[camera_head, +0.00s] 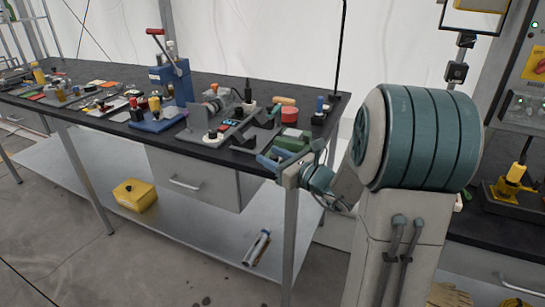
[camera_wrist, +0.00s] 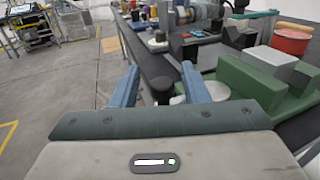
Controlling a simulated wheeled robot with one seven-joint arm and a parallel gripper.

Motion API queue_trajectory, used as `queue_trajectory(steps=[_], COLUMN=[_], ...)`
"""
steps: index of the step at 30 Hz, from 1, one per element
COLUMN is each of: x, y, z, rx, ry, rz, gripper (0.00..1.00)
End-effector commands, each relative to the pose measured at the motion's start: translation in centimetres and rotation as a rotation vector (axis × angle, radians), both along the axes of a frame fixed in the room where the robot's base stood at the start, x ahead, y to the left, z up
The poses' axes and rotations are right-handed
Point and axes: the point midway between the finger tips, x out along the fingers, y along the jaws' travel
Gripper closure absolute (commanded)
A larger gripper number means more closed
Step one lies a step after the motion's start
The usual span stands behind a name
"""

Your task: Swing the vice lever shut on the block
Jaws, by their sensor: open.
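The green vice (camera_wrist: 245,84) is at the near edge of the bench and fills the right of the wrist view. In the head view, the vice (camera_head: 292,140) is partly hidden behind my gripper. A light grey block (camera_wrist: 270,62) sits between its green parts; I cannot tell whether they touch it. A dark knob (camera_wrist: 162,88), which looks like the lever's end, shows between my fingers; the lever's arm is hidden. My gripper (camera_wrist: 158,78) is open, with blue fingers on either side of the knob. It also shows at the bench corner in the head view (camera_head: 268,164).
A red round tin (camera_head: 289,115) stands behind the vice. The black bench top (camera_head: 215,82) holds a blue press (camera_head: 172,80) and several small fixtures to the left. A yellow box (camera_head: 135,195) is on the lower shelf. Open floor (camera_wrist: 55,95) lies left of the bench in the wrist view.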

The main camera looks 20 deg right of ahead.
Motion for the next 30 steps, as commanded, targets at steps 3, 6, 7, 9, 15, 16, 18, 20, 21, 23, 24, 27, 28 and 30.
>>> queue_trajectory(steps=[3, 6, 7, 9, 15, 16, 18, 20, 21, 23, 24, 27, 28, 30], x=[-1.2, -2.9, -3.5, -5.0, -8.7, -9.2, -10.1, -10.7, -11.0, -11.4, -11.5, -11.7, -11.7, -11.7], y=[-0.8, -1.9, -2.3, -3.1, -5.3, -5.6, -6.1, -6.5, -6.7, -6.8, -6.9, -7.0, -7.0, -6.9], z=[0.1, 0.1, 0.1, 0.1, 0.1, 0.0, 0.0, 0.0, 0.0, 0.0, 0.0, 0.0, 0.0, 0.0], rx=[0.000, -0.001, -0.001, 0.000, 0.001, 0.001, 0.001, 0.001, 0.000, 0.001, 0.001, 0.001, 0.001, 0.001], ry=[-0.001, -0.001, 0.000, 0.000, 0.000, 0.001, 0.001, 0.001, 0.000, -0.001, -0.001, 0.001, 0.001, 0.001], rz=[-0.004, -0.006, -0.006, -0.006, -0.006, -0.006, -0.004, -0.005, -0.004, -0.003, -0.003, -0.002, -0.002, -0.001], gripper=[0.59, 0.59, 0.59, 0.59, 0.59, 0.59, 0.59, 0.59, 0.59, 0.59, 0.59, 0.59, 0.59, 0.59])
